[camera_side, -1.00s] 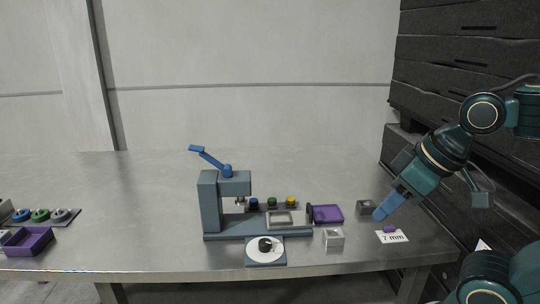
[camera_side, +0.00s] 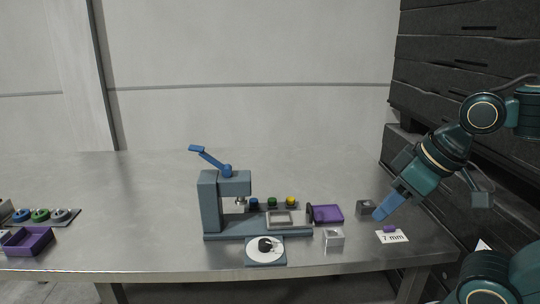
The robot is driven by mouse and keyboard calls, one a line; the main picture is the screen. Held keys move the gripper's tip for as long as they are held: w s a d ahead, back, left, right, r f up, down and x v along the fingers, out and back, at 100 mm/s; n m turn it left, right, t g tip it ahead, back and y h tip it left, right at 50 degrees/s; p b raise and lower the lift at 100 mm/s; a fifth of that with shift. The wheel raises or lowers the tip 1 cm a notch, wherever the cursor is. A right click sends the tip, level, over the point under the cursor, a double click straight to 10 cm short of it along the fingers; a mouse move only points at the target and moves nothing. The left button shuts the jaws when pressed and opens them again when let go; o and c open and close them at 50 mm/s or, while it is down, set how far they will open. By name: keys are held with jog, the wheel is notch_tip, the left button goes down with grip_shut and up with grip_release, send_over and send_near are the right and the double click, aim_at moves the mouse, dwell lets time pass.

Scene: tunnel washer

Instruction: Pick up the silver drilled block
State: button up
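A light silver block (camera_side: 333,238) stands near the front of the table, right of the grey press; a hole in it is too small to make out surely. A darker grey block (camera_side: 365,208) sits farther back and to the right, with a dark spot on its top. My gripper (camera_side: 381,213) has blue fingers that point down and left, just right of the darker block in the picture. The fingers overlap in this view, so their gap is hidden. I cannot tell whether they touch that block.
The grey press (camera_side: 209,205) with a blue lever stands mid-table. A purple tray (camera_side: 327,213) lies between it and my gripper. A "7 mm" card (camera_side: 392,237) lies at the right, and a white dial (camera_side: 265,250) at the front edge. The back of the table is clear.

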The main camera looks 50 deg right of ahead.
jog(key=o, duration=0.6)
jog(key=shift+o, duration=0.2)
jog(key=shift+w, duration=0.1)
jog(key=w+d+f+m+y, duration=0.1)
jog(key=w+d+f+m, duration=0.2)
jog(key=m, duration=0.6)
jog(key=w+d+f+m+g+y, duration=0.1)
jog(key=w+d+f+m, duration=0.2)
jog(key=d+m, duration=0.5)
jog(key=w+d+f+m+g+y, duration=0.1)
jog(key=w+d+f+m, duration=0.3)
jog(key=m, duration=0.6)
jog(key=shift+w+d, duration=0.85)
jog(key=shift+d, duration=0.25)
jog(key=shift+f, duration=0.15)
